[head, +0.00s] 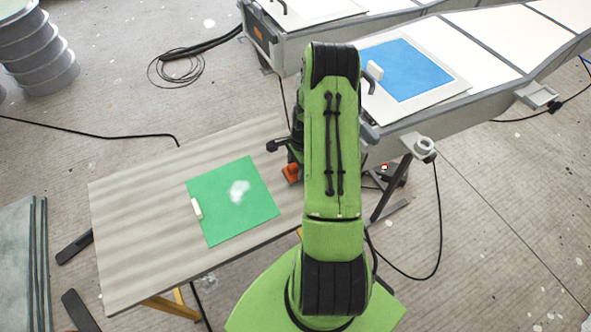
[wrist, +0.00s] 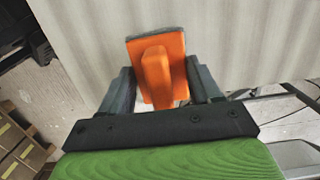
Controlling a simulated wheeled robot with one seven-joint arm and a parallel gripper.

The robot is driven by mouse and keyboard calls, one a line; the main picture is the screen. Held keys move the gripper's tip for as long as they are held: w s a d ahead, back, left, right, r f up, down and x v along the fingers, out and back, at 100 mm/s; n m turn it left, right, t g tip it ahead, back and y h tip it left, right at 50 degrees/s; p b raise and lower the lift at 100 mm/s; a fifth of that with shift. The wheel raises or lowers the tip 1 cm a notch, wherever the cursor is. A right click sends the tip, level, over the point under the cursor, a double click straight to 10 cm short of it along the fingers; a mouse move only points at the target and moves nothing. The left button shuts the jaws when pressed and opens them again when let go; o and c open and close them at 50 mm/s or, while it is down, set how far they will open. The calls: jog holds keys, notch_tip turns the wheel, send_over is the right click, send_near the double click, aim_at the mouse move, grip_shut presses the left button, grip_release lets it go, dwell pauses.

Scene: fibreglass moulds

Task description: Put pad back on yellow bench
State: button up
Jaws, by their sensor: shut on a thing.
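The pad is an orange block with an orange grip and a thin grey edge; it shows in the wrist view (wrist: 161,60) between my fingers. My gripper (wrist: 161,88) is shut on it. In the head view the pad (head: 291,173) peeks out left of my green arm, by the right edge of the bench top. The bench (head: 130,215) has a pale wood-grain top and yellow legs. Its top (wrist: 240,45) fills much of the wrist view behind the pad. I cannot tell whether the pad touches it. My arm hides most of the gripper in the head view.
A green sheet (head: 240,215) with a white smudge and a small white block (head: 197,209) lie on the bench. A long mould (head: 480,50) with a blue panel (head: 408,70) stands behind right. Cables cross the floor. The bench top's left side is clear.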

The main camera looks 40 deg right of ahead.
jog(key=shift+f, duration=0.9)
jog(key=shift+f, duration=0.2)
jog(key=o, duration=1)
jog(key=shift+r, duration=0.1)
